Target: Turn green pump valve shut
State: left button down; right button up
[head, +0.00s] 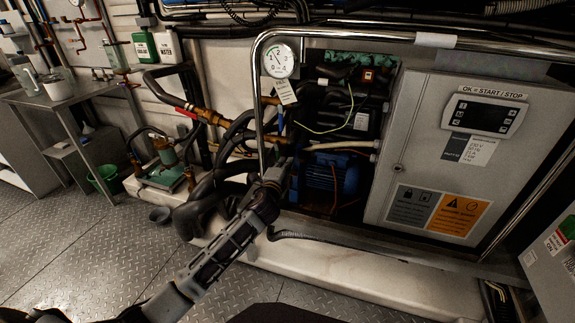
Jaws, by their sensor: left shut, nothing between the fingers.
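The green pump (168,176) sits low at the left on a pale ledge, with dark hoses and brass fittings around it. I cannot make out for sure which handle is its valve. A red lever (187,112) shows on the brass pipework above and right of the pump. A small blue handle (281,122) stands upright by the frame, under the gauge. My left gripper (280,167) is shut and empty, in front of the chiller frame's lower left and right of the pump. It hides part of the hoses behind it. My right gripper is out of view.
A chrome rail (257,95) runs up and over the chiller's left side, near my left gripper. A grey control box (452,150) stands at the right.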

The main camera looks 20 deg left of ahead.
pick_arm(q)
jog(key=shift+a, duration=0.1)
jog(key=shift+w+a+f+m+p, duration=0.15)
jog(key=shift+a+f+m+p, duration=0.1)
jog(key=shift+a+m+p, duration=0.65)
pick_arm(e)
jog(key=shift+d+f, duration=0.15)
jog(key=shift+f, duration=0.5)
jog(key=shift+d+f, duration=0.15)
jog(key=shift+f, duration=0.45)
pick_arm(q)
jog(key=shift+d, duration=0.1)
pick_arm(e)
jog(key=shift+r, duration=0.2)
